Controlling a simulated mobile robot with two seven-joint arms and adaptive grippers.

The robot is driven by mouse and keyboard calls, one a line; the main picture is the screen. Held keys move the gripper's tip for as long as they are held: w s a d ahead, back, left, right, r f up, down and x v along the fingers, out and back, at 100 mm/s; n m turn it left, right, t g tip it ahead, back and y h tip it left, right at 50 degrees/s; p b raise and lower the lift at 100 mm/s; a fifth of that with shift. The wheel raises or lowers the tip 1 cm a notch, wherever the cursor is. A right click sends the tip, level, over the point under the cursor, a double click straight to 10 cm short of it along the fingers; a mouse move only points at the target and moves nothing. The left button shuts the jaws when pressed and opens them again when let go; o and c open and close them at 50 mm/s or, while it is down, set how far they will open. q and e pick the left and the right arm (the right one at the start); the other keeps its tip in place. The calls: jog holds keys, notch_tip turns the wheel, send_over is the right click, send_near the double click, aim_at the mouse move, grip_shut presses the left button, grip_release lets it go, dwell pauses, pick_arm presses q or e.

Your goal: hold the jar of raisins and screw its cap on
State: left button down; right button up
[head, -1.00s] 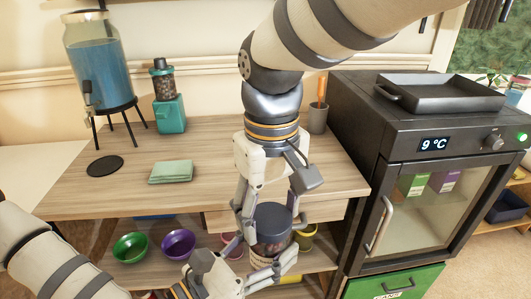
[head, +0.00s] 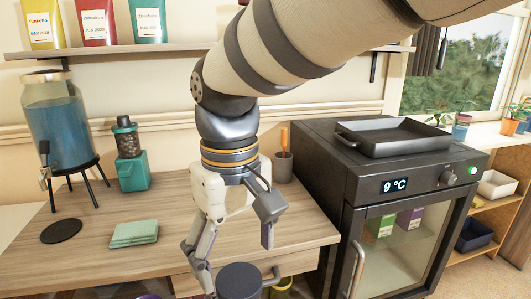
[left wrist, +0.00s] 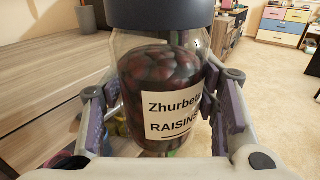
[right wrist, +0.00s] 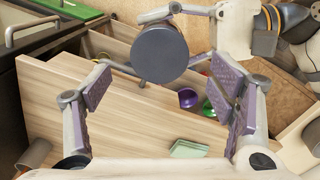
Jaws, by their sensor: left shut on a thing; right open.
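The jar of raisins (left wrist: 160,85) is clear glass with dark raisins and a white label. It fills the middle of the left wrist view, upright between the pads of my left gripper (left wrist: 160,112), which is shut on it. The dark round cap (right wrist: 160,52) sits on the jar mouth in the left wrist view (left wrist: 160,14); how tightly it sits I cannot tell. In the head view only the cap (head: 239,281) shows, at the bottom edge. My right gripper (head: 233,262) is open and empty above the cap, its fingers spread apart and clear of it.
The wooden table (head: 185,240) lies behind the jar, with a green cloth (head: 134,233), a black coaster (head: 61,230), a drink dispenser (head: 58,125) and a teal grinder (head: 131,160). A black fridge (head: 400,190) stands to the right. Bowls (right wrist: 189,98) sit on the shelf below.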

aim_at(239, 279)
jog(key=shift+r, duration=0.2)
jog(key=n, duration=0.1)
jog(key=s+n, duration=0.1)
jog(key=n, duration=0.1)
jog(key=shift+s+a, duration=0.1)
jog(key=shift+a, duration=0.2)
jog(key=shift+c, duration=0.3)
jog(key=n, duration=0.3)
jog(key=shift+s+a+r+n+g, duration=0.1)
jog(key=shift+s+r+n+g, duration=0.2)
jog(key=shift+r+n, duration=0.1)
jog(key=n, duration=0.1)
jog(key=w+r+n, duration=0.1)
jog(key=n, duration=0.3)
jog(key=shift+w+d+r, duration=0.15)
jog(key=shift+d+r, duration=0.1)
jog(key=shift+r, duration=0.15)
jog(key=shift+w+d+r+n, duration=0.2)
jog(key=shift+w+r+n, duration=0.15)
jog(key=shift+n, duration=0.45)
jog(key=shift+f, duration=0.1)
notch_tip(239, 279, down, 8)
jog(key=shift+r, duration=0.1)
jog(key=shift+c, duration=0.6)
